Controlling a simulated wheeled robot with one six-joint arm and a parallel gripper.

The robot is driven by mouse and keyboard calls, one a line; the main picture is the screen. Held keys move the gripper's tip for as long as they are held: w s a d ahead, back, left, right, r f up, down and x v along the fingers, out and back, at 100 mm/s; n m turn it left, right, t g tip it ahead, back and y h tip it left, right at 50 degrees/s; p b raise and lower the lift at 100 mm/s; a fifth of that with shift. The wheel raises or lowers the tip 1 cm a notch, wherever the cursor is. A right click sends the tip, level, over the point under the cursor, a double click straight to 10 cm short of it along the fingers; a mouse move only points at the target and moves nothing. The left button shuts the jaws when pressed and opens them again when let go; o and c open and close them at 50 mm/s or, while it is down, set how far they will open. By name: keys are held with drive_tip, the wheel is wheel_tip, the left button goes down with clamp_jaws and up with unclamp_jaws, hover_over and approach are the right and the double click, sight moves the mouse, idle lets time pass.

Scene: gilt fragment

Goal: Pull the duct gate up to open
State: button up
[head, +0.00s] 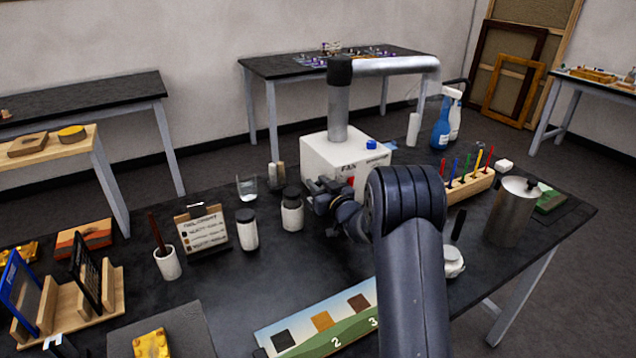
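A white box marked with partly hidden lettering (318,152) stands on the black table. A grey metal duct (385,66) rises from its top, bends at a black elbow (340,71) and runs right. A blue knob (371,145) sits on the box's top right. A small red part (350,182) shows on its front, partly behind my gripper. I cannot make out which part is the duct gate. My gripper (318,190) is in front of the box's lower front, close to it. Its fingers are small and dark, so contact and opening are unclear. My arm hides the box's lower right.
Two dark-lidded jars (292,213) (247,231) and a glass beaker (247,187) stand left of my gripper. A wooden rack of coloured tools (468,185) and a metal canister (511,212) stand right. A numbered panel (318,325) lies in front. Bare tabletop (215,285) shows front left.

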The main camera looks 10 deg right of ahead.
drive_tip(key=shift+w, duration=0.15)
clamp_jaws()
